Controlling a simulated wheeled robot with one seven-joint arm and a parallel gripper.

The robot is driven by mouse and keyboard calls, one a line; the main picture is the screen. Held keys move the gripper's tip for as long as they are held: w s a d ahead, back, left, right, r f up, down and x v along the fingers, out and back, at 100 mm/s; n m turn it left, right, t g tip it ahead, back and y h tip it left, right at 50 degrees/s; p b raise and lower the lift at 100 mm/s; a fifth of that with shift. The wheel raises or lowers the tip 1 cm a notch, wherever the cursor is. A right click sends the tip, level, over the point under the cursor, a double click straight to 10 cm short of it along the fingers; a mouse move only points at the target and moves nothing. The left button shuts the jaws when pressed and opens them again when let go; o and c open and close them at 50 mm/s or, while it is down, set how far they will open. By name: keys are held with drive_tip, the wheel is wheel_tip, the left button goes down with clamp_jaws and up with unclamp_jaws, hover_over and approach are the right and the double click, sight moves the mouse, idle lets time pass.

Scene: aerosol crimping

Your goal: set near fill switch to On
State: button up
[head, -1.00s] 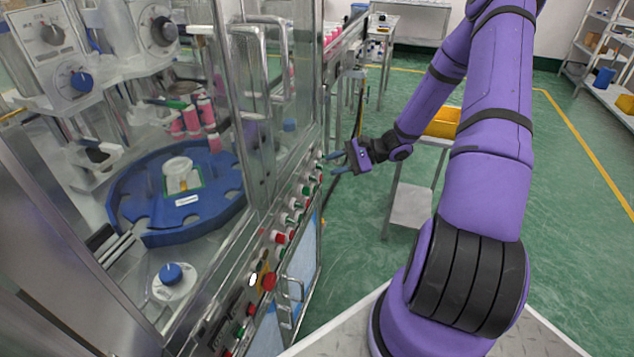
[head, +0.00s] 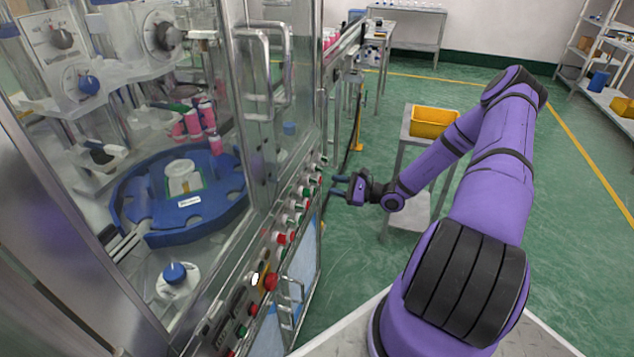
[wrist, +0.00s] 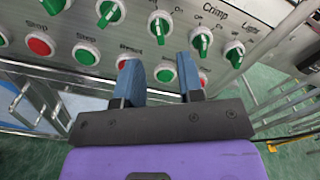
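The control panel (head: 272,262) runs along the machine's front edge, with green-handled rotary switches and buttons. In the wrist view, the switches (wrist: 160,25) form a row along the top of the panel. No Fill label is readable, so I cannot tell which switch is the near fill one. My gripper (head: 336,184) is beside the panel in the head view, apart from it. In the wrist view, my gripper (wrist: 161,80) has its two blue fingers spread, empty, below the switch row and over the lower buttons.
Red and green buttons (wrist: 86,53) line the panel below the switches. The glass-doored machine holds a blue turntable (head: 140,192). A metal handle (head: 290,300) sticks out below the panel. A stand with a yellow bin (head: 433,121) is behind my arm. Green floor is open to the right.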

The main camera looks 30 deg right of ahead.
sight(316, 181)
drive_tip(key=x, duration=0.6)
drive_tip(key=shift+w+a, duration=0.2)
drive_tip(key=shift+w, duration=0.1)
drive_tip(key=shift+c, duration=0.4)
clamp_jaws()
